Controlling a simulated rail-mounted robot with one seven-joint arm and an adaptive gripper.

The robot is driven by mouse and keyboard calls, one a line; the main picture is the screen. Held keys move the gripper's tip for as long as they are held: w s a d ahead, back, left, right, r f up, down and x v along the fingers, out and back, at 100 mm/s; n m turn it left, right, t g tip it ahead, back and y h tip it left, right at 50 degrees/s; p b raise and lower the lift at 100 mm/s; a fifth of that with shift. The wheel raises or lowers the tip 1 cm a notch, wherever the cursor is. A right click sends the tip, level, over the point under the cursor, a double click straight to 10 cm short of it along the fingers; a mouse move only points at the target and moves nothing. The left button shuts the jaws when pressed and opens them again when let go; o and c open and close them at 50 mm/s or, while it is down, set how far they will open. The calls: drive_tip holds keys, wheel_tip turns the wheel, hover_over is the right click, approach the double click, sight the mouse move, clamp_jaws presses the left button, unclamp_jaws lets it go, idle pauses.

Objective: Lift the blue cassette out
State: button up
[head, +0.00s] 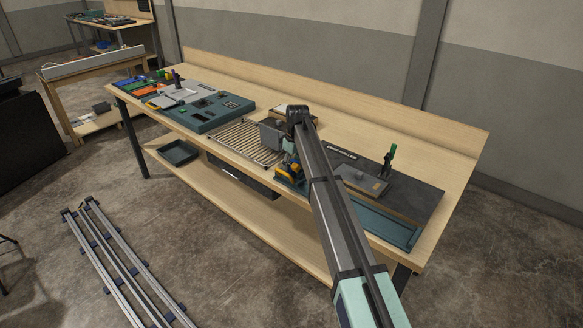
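I cannot pick out the blue cassette for certain. A small blue-and-yellow unit (287,173) sits on the bench just left of my arm, partly hidden by it. My arm reaches in from the lower right and its dark far end stands over the middle of the bench. My gripper does not show; the arm hides that area, so I cannot see whether it holds anything.
The long wooden bench (345,117) carries a teal panel (212,112), a slatted rack (247,143), a grey box (272,134) and a dark board (418,193) with a green-topped handle (392,153). Rails (120,262) lie on the floor.

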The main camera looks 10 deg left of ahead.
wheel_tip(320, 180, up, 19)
drive_tip(key=b, duration=0.5)
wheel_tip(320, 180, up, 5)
drive_tip(key=p, duration=0.2)
hover_over(291, 162)
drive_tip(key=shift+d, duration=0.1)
idle(0.4)
